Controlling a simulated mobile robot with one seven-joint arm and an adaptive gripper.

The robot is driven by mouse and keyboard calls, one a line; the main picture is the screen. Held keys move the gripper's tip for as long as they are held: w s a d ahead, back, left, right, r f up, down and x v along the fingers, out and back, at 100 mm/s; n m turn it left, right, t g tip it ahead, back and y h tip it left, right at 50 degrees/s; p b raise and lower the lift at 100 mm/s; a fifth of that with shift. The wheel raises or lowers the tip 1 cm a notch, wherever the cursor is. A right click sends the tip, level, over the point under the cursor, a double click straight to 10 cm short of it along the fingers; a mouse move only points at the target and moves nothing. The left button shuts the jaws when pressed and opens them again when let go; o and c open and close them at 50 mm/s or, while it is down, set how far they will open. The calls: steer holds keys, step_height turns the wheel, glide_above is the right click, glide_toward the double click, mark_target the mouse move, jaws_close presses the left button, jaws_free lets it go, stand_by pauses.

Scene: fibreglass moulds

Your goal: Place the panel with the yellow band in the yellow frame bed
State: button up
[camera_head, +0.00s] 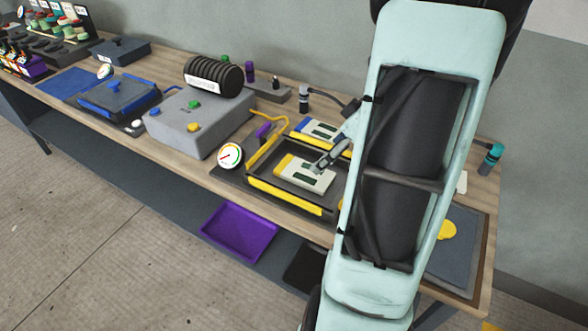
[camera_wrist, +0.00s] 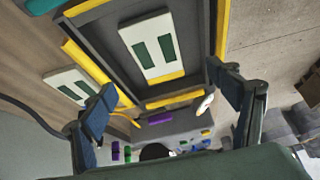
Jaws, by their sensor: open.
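The panel with the yellow band (camera_head: 306,179) is pale with dark green rectangles. It lies inside the yellow frame bed (camera_head: 287,196), a dark tray with yellow bars along its edges. In the wrist view the panel (camera_wrist: 141,33) lies on the dark floor of the bed (camera_wrist: 175,100), with dark floor showing around it. My gripper (camera_wrist: 171,99) is open, its two fingers wide apart, with nothing between them. In the head view its grey end (camera_head: 325,160) overlaps the panel's upper right part; my arm hides the bed's right side.
A blue-banded panel (camera_head: 318,129) lies behind the bed. A round gauge (camera_head: 230,156) and a grey box (camera_head: 188,127) stand left of it. A dark ribbed roll (camera_head: 214,77) stands behind the box. A purple tray (camera_head: 239,233) sits below the bench's front edge.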

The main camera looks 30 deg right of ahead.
glide_toward(306, 172)
steer(key=shift+w+a+f+n, duration=0.15)
steer(key=shift+a+f, duration=0.05)
steer(key=shift+f, duration=0.3)
steer(key=shift+w+a+f+n, duration=0.1)
steer(key=shift+a+f+n, duration=0.1)
steer(key=shift+f, duration=0.35)
steer(key=shift+p+x, duration=0.65)
steer(key=shift+x, duration=2.35)
steer(key=shift+w+d, duration=0.15)
steer(key=shift+c, duration=0.6)
steer(key=shift+r, duration=0.1)
steer(key=c, duration=1.3)
